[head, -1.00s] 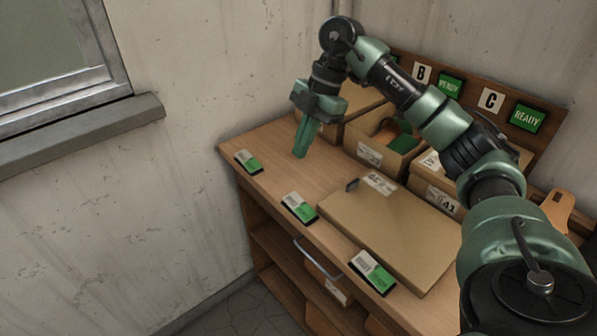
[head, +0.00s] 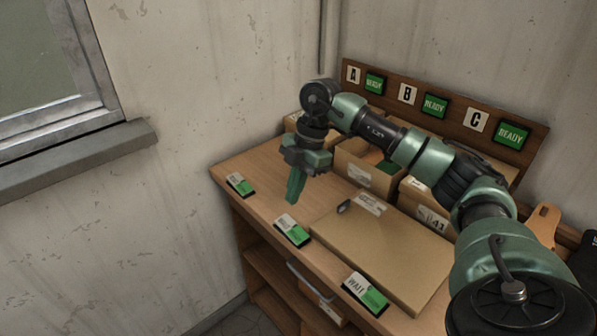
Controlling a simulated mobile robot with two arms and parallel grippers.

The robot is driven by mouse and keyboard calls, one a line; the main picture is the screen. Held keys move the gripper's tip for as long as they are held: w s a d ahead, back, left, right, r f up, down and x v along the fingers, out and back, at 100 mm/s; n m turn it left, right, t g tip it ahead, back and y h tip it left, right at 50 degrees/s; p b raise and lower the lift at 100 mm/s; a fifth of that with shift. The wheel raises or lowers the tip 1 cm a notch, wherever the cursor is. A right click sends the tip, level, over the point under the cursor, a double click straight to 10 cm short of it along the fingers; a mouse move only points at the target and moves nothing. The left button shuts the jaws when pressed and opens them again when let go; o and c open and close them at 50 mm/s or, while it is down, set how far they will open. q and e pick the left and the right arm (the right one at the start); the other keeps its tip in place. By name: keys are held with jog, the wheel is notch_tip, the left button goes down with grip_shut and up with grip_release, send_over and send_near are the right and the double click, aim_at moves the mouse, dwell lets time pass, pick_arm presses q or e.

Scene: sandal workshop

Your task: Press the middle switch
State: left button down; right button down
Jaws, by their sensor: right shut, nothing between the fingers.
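Three green-and-white switches lie in a row along the front edge of the wooden bench (head: 232,162). The middle switch (head: 292,230) sits between the left switch (head: 240,184) and the right switch (head: 366,292), whose white part seems to read WAIT. My right gripper (head: 293,201) is shut and empty. It points down, and in the picture its tips are just above the middle switch; they look apart from it. My left gripper is not in view.
A flat cardboard box (head: 385,250) lies right of the middle switch. Open cartons (head: 368,172) stand behind it. A back board (head: 450,124) carries the letters A, B and C, each with a green READY sign. A wall and window sill are at the left.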

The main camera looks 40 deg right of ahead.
aim_at(287, 221)
jog(key=x, duration=0.1)
jog(key=p+x, duration=0.1)
jog(key=x, duration=0.1)
jog(key=d+x, duration=0.1)
jog(key=x, duration=0.1)
jog(key=shift+w+f, duration=0.2)
jog(key=shift+f, duration=0.4)
jog(key=shift+w, duration=0.1)
jog(key=shift+f, duration=0.1)
jog(key=shift+w+f, duration=0.1)
jog(key=shift+f, duration=0.25)
jog(key=shift+w+f, duration=0.1)
jog(key=shift+w, duration=0.05)
jog(key=shift+a, duration=0.1)
jog(key=shift+p, duration=0.3)
